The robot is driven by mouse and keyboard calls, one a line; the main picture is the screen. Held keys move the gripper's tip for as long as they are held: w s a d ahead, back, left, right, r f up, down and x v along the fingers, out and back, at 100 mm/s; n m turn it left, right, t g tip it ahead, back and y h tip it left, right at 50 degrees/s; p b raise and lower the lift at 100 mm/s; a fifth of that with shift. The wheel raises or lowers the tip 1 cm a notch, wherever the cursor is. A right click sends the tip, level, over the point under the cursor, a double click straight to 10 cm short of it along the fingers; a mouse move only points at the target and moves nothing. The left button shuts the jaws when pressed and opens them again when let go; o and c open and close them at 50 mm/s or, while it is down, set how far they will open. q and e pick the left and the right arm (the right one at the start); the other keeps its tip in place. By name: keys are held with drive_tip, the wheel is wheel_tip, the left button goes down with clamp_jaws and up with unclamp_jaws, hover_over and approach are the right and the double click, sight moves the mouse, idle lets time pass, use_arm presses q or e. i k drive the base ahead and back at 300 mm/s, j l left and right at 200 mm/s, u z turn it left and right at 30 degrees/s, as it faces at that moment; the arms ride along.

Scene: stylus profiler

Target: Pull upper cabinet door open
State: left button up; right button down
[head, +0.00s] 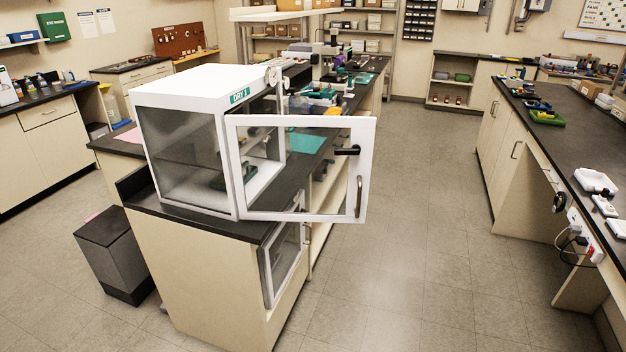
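The upper cabinet (195,85) is a white, glass-sided box labelled "DRY 1" on the end of the dark-topped bench. Its door (366,140), a white frame around a clear pane, stands swung open to the right, apart from the box front. The hinge side is at the cabinet's near front corner. A black latch (347,150) and a metal pull handle (359,197) are on the door's free side. A dark item shows inside the cabinet. Neither of my grippers is in view.
A lower cabinet door (284,262) with a glass pane appears shut below. A grey bin (115,258) stands left of the bench. The floor (415,230) between this bench and the right counter (570,140) is clear. Microscope equipment stands farther back.

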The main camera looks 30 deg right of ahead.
sight(363, 128)
drive_tip(key=u, duration=0.85)
drive_tip(key=l+u, duration=0.2)
drive_tip(key=u, duration=0.7)
drive_tip(key=l+u, duration=0.1)
drive_tip(key=u, duration=1.65)
drive_tip(key=k+l+u, duration=0.1)
drive_tip(key=u, duration=1.6)
drive_tip(key=k+j+u, duration=0.1)
drive_tip(key=u, duration=1.65)
drive_tip(key=j+u, duration=0.2)
drive_tip(key=j, duration=0.95)
drive_tip(key=j+z, duration=0.2)
drive_tip(key=j, duration=1.95)
drive_tip(key=j+u, duration=0.15)
drive_tip(key=j, duration=0.9)
